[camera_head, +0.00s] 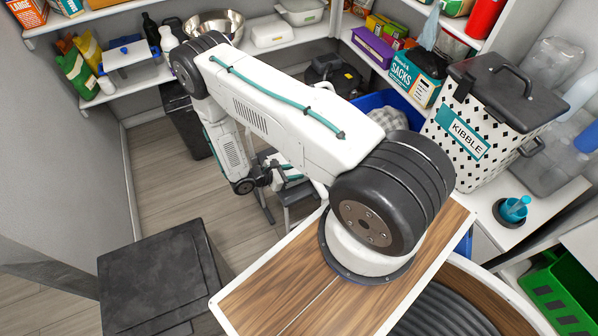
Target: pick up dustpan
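I cannot make out a dustpan for certain in the head view. My white and black arm crosses the middle of the picture and hides part of the room behind it. The arm's far end hangs down over the floor left of centre. My gripper (274,172) is small and partly hidden there, beside a grey step-like object (292,193). Its fingers are too unclear to show whether they are open or shut, or whether anything is between them.
Shelves with bags, boxes and a metal bowl (222,22) line the back. A patterned kibble bin (462,140) stands at right, near a small teal item in a dark holder (514,208). A green crate (566,292) is lower right. A dark box (155,275) stands lower left. Wooden floor (165,185) is clear left.

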